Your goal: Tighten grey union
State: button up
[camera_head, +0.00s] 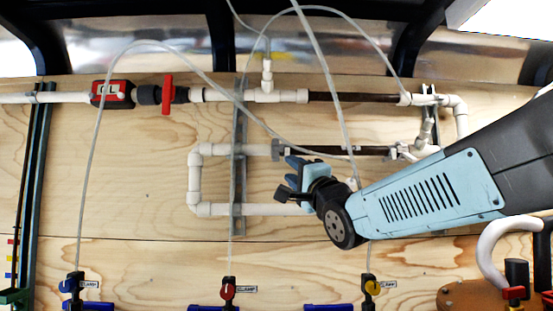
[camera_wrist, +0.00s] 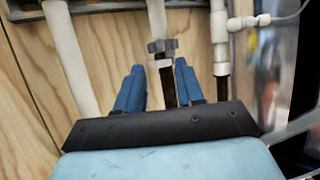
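The grey union (camera_head: 276,149) is a knobbed grey nut on the middle horizontal pipe, at the left end of a dark pipe section (camera_head: 325,150). In the wrist view, the union (camera_wrist: 162,46) stands just beyond my fingertips, roughly centred between them. My gripper (camera_head: 294,168) is at the right of the union in the head view, close to the pipe. In the wrist view my gripper (camera_wrist: 158,66) has its two blue fingers apart, with the dark pipe section showing between them. The fingers do not appear to touch the union. Contact with the pipe cannot be told.
White pipes run on a wooden wall (camera_head: 130,190), with a metal bracket (camera_head: 238,180) left of the union. A red-handled valve (camera_head: 167,94) is at upper left. Thin clear hoses (camera_head: 320,60) cross in front of the pipes. Coloured clamp valves (camera_head: 228,289) line the bottom.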

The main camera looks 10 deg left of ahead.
aim_at(276, 154)
jog(key=x, duration=0.9)
jog(key=shift+w+a+r, duration=0.1)
jog(key=shift+w+a, duration=0.1)
jog(key=shift+w, duration=0.15)
grip_shut()
